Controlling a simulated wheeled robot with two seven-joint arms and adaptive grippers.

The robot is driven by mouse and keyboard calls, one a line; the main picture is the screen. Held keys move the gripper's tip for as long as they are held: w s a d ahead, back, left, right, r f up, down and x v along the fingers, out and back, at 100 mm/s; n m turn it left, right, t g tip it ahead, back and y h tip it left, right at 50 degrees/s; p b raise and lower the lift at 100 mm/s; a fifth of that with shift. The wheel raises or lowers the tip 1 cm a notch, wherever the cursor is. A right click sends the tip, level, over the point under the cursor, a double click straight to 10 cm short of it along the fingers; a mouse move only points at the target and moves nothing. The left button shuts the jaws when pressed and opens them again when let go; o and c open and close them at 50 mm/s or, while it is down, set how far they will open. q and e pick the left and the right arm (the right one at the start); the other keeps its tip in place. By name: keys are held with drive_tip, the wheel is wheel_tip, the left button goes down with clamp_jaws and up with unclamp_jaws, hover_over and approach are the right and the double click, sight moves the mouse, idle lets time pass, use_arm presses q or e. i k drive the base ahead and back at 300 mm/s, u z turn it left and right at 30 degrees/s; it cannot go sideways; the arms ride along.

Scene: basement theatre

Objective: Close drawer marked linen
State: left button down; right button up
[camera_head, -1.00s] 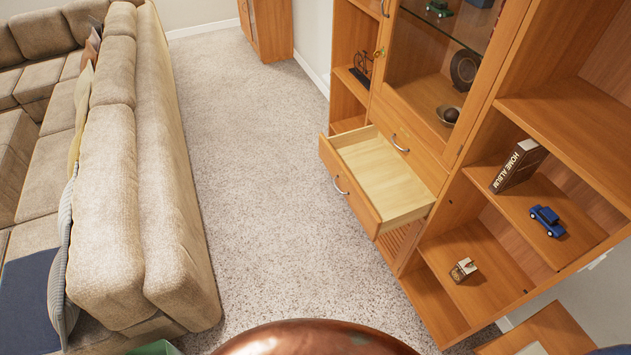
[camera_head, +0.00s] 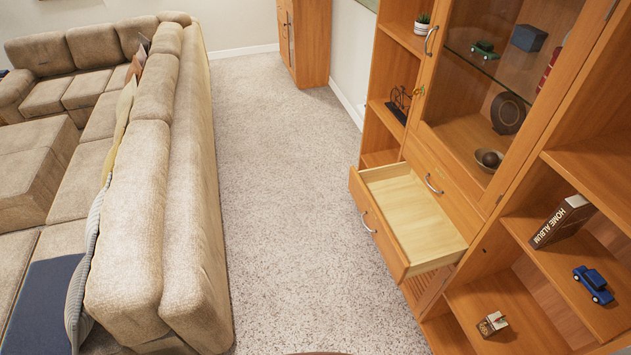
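An open wooden drawer (camera_head: 384,222) sticks out of the tall wooden wall unit on the right. Its inside is pale and looks empty. It has a curved metal handle (camera_head: 368,221) on its front. A shut drawer with a similar metal handle (camera_head: 433,184) sits just above it. I cannot read a linen mark on either one. Neither of my grippers is in view.
A beige sofa (camera_head: 180,190) runs along the left. A strip of carpet (camera_head: 285,200) between sofa and wall unit is clear. The unit's shelves hold a book (camera_head: 562,221), a blue toy car (camera_head: 593,284) and a bowl (camera_head: 489,160). A wooden cabinet (camera_head: 305,40) stands at the back.

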sight(413, 235)
drive_tip(key=u, duration=0.2)
drive_tip(key=i, duration=0.7)
drive_tip(key=z, duration=0.75)
drive_tip(key=i, duration=0.75)
drive_tip(key=z, duration=0.75)
